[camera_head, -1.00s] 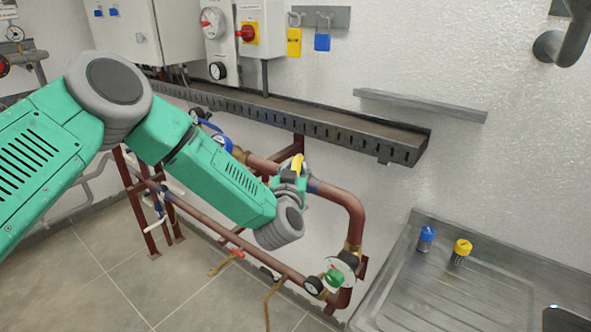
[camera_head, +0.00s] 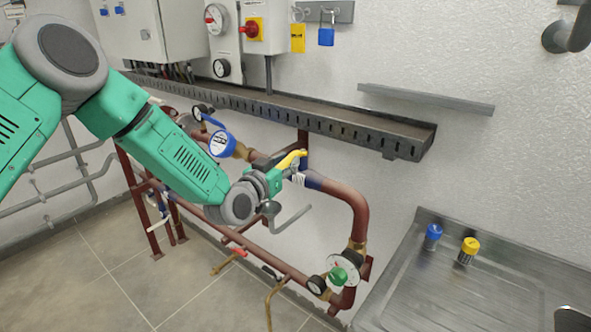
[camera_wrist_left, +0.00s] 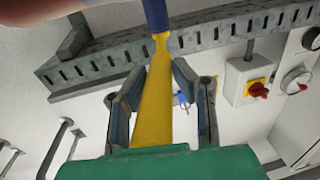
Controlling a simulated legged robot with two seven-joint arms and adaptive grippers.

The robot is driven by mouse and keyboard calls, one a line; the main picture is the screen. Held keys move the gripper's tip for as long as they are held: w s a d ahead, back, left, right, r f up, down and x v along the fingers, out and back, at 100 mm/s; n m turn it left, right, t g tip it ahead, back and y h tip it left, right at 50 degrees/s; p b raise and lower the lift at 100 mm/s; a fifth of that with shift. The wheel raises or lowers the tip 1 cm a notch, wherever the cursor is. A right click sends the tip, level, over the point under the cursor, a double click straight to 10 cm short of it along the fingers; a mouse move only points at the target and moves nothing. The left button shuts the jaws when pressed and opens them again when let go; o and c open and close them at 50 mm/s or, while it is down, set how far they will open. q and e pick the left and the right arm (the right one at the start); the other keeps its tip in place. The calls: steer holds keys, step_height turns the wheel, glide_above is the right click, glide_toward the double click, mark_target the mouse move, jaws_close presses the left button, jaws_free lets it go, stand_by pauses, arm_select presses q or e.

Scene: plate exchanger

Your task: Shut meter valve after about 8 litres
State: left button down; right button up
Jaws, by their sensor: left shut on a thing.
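A yellow valve lever (camera_head: 292,160) sits on the red-brown pipe (camera_head: 346,199) and lies slanted, close to the pipe's line. My left gripper (camera_head: 290,172) is at this lever. In the left wrist view the yellow lever (camera_wrist_left: 153,108) runs between the two fingers of the left gripper (camera_wrist_left: 160,92), which is shut on it. The lever's far end meets a blue part of the pipe. The water meter (camera_head: 222,143), with a blue rim and white face, is on the same pipe left of the lever; its reading is too small to tell. My right gripper is not in view.
A slotted cable tray (camera_head: 290,118) runs along the wall above the pipe.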

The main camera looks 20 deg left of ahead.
arm_select(q)
steer(key=shift+w+a+r+m+h+b, duration=0.2)
steer(key=shift+a+m+h+b, duration=0.15)
steer(key=shift+a+h, duration=0.2)
steer(key=shift+w+a+r+m+h+b, duration=0.15)
steer(key=shift+a+m+h+b, duration=0.25)
steer(key=shift+h, duration=0.25)
steer(key=shift+a, duration=0.1)
steer(key=c, duration=1.3)
jaws_free()
steer(key=shift+c, duration=0.2)
steer(key=shift+f+g, duration=0.2)
steer(key=shift+g, duration=0.2)
steer(key=shift+a, duration=0.1)
steer(key=v, duration=1.2)
steer(key=shift+f, duration=0.2)
